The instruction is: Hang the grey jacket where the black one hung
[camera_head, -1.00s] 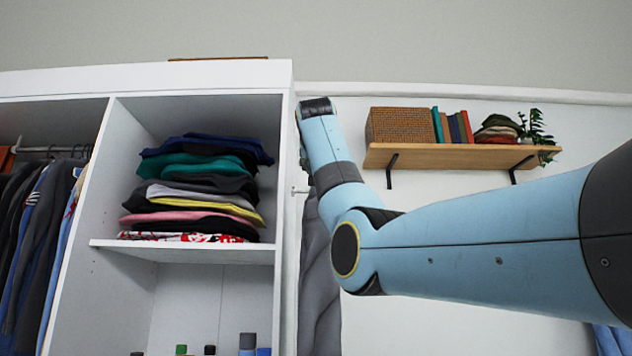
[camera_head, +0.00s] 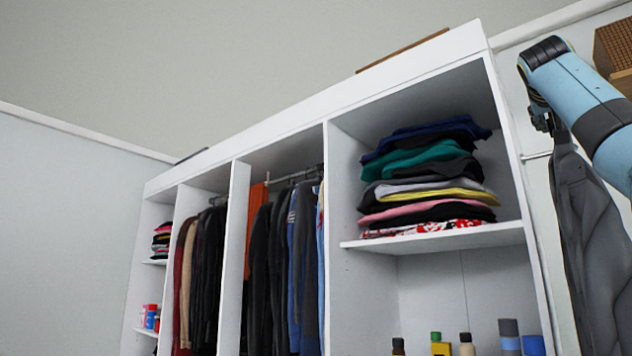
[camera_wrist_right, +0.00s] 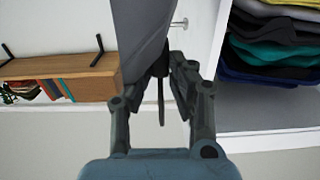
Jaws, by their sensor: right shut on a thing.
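The grey jacket (camera_head: 592,235) hangs down from my right gripper (camera_head: 545,122) at the right of the head view, just outside the wardrobe's right side panel. In the right wrist view the jacket (camera_wrist_right: 142,35) runs away from the gripper (camera_wrist_right: 160,75), whose fingers are shut on its top, with a dark hook-like piece between them. A metal peg (camera_head: 537,155) sticks out beside the jacket; it also shows in the right wrist view (camera_wrist_right: 179,23). No black jacket stands out as a separate thing. My left gripper is not in view.
The open white wardrobe (camera_head: 335,115) holds hanging clothes (camera_head: 285,260) on a rail and a stack of folded clothes (camera_head: 425,180) on a shelf. Several bottles (camera_head: 465,345) stand below. A wooden wall shelf (camera_wrist_right: 65,75) is close to the jacket in the wrist view.

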